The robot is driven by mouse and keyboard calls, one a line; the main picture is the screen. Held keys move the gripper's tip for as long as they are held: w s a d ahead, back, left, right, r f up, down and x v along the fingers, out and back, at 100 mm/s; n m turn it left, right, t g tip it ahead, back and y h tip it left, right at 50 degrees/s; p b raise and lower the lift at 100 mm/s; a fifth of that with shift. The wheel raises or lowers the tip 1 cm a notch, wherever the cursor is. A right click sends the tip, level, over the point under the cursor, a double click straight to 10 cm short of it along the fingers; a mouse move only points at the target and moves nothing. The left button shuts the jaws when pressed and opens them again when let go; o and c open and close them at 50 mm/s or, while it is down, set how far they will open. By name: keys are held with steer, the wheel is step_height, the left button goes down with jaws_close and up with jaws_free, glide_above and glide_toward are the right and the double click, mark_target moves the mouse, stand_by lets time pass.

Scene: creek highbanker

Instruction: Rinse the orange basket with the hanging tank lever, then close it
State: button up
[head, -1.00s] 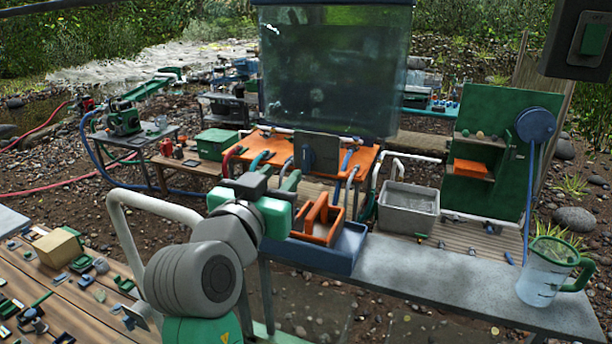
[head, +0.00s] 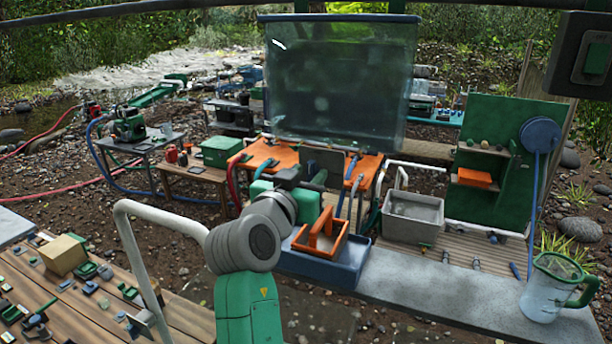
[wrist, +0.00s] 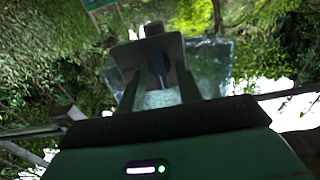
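A grey plate (head: 327,160) shows below the tank, behind my gripper (head: 318,178). My gripper is above and behind the basket, at the tank's underside. In the wrist view, my gripper's two fingers (wrist: 160,88) stand apart, with a dark blue lever-like piece (wrist: 158,66) between or just beyond them. I cannot tell whether they touch it.
An orange table (head: 265,157) with hoses and handles is behind my gripper. A grey tub (head: 411,215) stands right of the tray. A measuring jug (head: 548,288) stands on the bench's right end. A wooden table (head: 75,300) with small parts is at left. The middle of the bench is clear.

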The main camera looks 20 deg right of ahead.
steer(key=c, duration=0.7)
steer(key=shift+b, duration=0.3)
steer(key=m+b, duration=0.1)
steer(key=b, duration=0.1)
steer(key=m+b, duration=0.1)
steer(key=shift+f+m+b, duration=0.25)
steer(key=shift+m+b, duration=0.05)
steer(key=shift+b, duration=0.1)
steer(key=m+b, duration=0.4)
steer(key=shift+s+m, duration=0.1)
steer(key=shift+m, duration=0.2)
steer(key=m+b, duration=0.2)
steer(key=m, duration=0.3)
steer(key=shift+s+d+r+b, duration=0.1)
steer(key=shift+b, duration=0.3)
steer(key=m+b, duration=0.1)
steer(key=m, duration=0.4)
steer(key=shift+m, duration=0.3)
